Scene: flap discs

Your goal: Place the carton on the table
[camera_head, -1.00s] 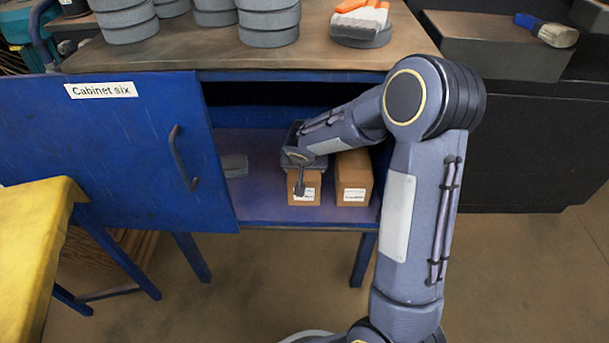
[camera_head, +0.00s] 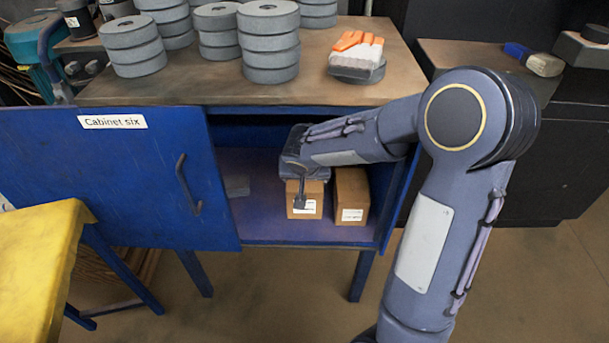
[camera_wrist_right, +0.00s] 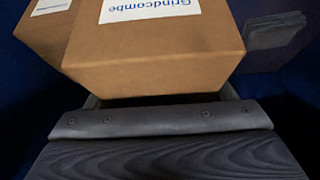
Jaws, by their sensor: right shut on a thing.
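A brown carton (camera_head: 295,193) with a white label is inside the blue cabinet, at the left of a second, similar carton (camera_head: 352,188). My right gripper (camera_head: 300,198) reaches into the cabinet and is shut on the left carton. Whether this carton is clear of the shelf (camera_head: 265,225) is hard to tell. In the right wrist view the held carton (camera_wrist_right: 150,62) fills the top middle, with its label reading "Grindcombe", and the other carton (camera_wrist_right: 45,38) is at the left. The yellow table (camera_head: 40,245) is at the lower left. My left gripper is out of view.
The cabinet door (camera_head: 110,180), marked "Cabinet six", stands open at the left. A grey stack (camera_head: 236,185) lies deeper on the shelf. The cabinet top (camera_head: 310,85) holds several stacks of grey discs. The cabinet's right wall is close beside the second carton.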

